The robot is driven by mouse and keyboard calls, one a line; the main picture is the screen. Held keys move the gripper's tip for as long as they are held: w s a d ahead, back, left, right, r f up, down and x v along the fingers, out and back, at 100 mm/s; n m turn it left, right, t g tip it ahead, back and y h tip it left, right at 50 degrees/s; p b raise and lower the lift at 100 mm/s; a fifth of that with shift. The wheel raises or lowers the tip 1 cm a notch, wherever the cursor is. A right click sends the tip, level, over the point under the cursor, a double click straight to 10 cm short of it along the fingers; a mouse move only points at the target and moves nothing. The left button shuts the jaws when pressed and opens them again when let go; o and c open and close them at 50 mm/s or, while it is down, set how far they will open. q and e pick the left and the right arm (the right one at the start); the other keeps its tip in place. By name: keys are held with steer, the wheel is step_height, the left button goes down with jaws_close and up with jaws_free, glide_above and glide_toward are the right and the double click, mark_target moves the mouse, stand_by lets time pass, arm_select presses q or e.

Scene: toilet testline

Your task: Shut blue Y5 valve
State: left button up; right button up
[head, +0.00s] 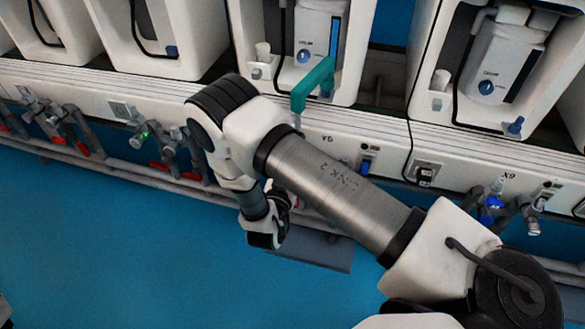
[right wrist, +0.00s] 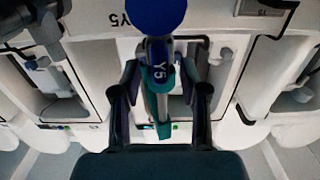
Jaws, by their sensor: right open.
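In the right wrist view, a round blue valve handle (right wrist: 156,14) sits at the top centre, on a grey fitting marked Y5 (right wrist: 158,72). My right gripper (right wrist: 160,105) is open, with one finger on each side of the fitting below the blue handle. I cannot tell whether the fingers touch it. In the head view, my right gripper (head: 284,200) is low in front of the bench and partly covered by its own wrist. The Y5 valve is hidden behind my right arm there.
White toilet test stations (head: 318,40) line the bench. Red-handled valves (head: 82,150) stand at left, and a blue-handled valve (head: 490,203) at right. The blue floor (head: 110,245) in front is clear.

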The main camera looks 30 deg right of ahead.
steer(key=shift+w+d+r, duration=0.1)
steer(key=shift+w+d, duration=0.05)
jaws_close()
stand_by(0.4)
steer(key=m+p, duration=0.2)
steer(key=m, duration=0.2)
steer(key=shift+d+m, duration=0.15)
steer(key=shift+m, duration=0.15)
steer(key=m+p, duration=0.1)
steer(key=m, duration=0.1)
steer(key=m+p, duration=0.2)
steer(key=shift+s+d+m, duration=0.1)
steer(key=shift+s+m, duration=0.2)
steer(key=shift+s, duration=0.05)
steer(key=m, duration=0.1)
steer(key=m+p, duration=0.1)
steer(key=m, duration=0.1)
steer(key=m+p, duration=0.1)
steer(key=shift+d+f, duration=0.1)
steer(key=shift+f, duration=0.15)
steer(key=shift+s+f+m+p, duration=0.1)
steer(key=shift+f+m+p, duration=0.1)
steer(key=shift+m+p, duration=0.75)
steer(key=shift+f+m+p, duration=0.15)
steer(key=shift+m+p, duration=0.3)
steer(key=shift+m, duration=1)
